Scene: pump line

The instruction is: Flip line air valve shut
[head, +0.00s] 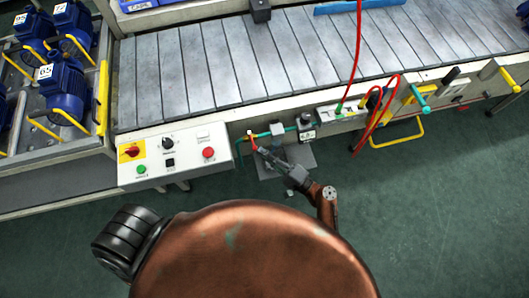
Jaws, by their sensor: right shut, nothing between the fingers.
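The line air valve (250,134) is a small fitting with an orange-red handle at the left end of a teal air pipe (263,134), just right of the control panel. The handle looks roughly upright, across the pipe, but it is too small to be sure. My right gripper (257,149) reaches up from below right, with its closed fingertips just below and right of the handle. It holds nothing. I cannot tell whether it touches the handle. My left gripper is out of view.
The control panel (168,155) with knobs and buttons is left of the valve. A grey filter unit (306,125) sits on the pipe to the right. Red hoses (378,118) hang further right. The slatted conveyor (205,65) runs behind. Green floor in front is clear.

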